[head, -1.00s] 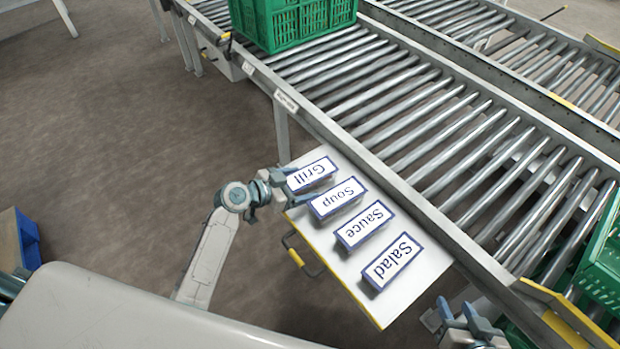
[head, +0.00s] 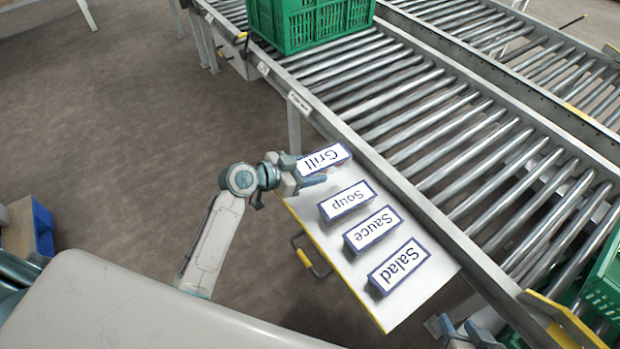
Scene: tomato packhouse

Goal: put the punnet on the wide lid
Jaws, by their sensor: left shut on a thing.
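My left gripper (head: 304,178) is shut on the block-like pack labelled Grill (head: 325,158), at the far end of the white board (head: 425,295). The pack is turned out of line with the others, and its underside is mostly hidden. Packs labelled Soup (head: 346,201), Sauce (head: 372,230) and Salad (head: 399,266) stand in a row on the board. I cannot tell any of them as the punnet, and I cannot make out a wide lid. My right gripper (head: 468,333) is at the bottom edge, partly cut off, with its fingers apart and nothing seen between them.
A roller conveyor (head: 440,135) runs along the board's far side behind a metal rail. A green crate (head: 310,25) stands on it at the top. Another green crate (head: 603,285) is at the right edge. A yellow-edged handle (head: 304,258) sticks out from the board's near side.

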